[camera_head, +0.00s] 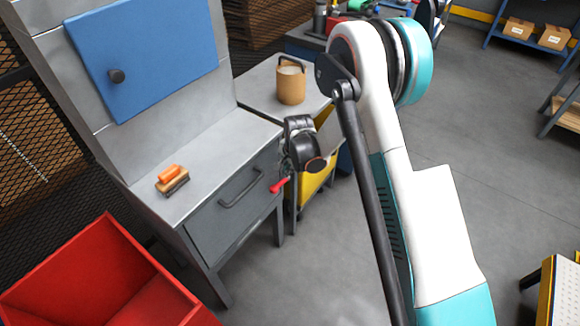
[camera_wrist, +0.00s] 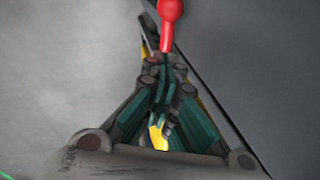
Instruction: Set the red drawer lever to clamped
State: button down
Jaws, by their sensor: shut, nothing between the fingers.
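The red drawer lever (camera_head: 279,185) sticks out at the right end of the grey drawer front (camera_head: 232,200), beside the dark bar handle. In the wrist view the red lever (camera_wrist: 170,22) shows at the top centre, its round knob at the picture's upper edge and its narrow end just beyond my fingertips. My gripper (camera_wrist: 168,70) is shut and empty, with its fingertips close to the lever's narrow end; I cannot tell whether they touch. In the head view my gripper (camera_head: 301,150) is seen from above, close to the drawer's right corner, and its fingertips are hidden.
A tan canister (camera_head: 291,85) stands on the side table. A red bin (camera_head: 100,270) stands at the lower left. The floor (camera_head: 300,270) in front is clear.

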aim_at(279, 187)
jog(key=f, duration=0.1)
jog(key=a+f+b, duration=0.1)
jog(key=a+f, duration=0.1)
jog(key=f, duration=0.1)
jog(key=shift+s+a+b, duration=0.25)
jog(key=shift+s+b, duration=0.15)
jog(key=shift+s+a+f, duration=0.45)
jog(key=shift+s+f, duration=0.1)
jog(key=shift+f, duration=0.1)
jog(key=shift+d+r, duration=0.1)
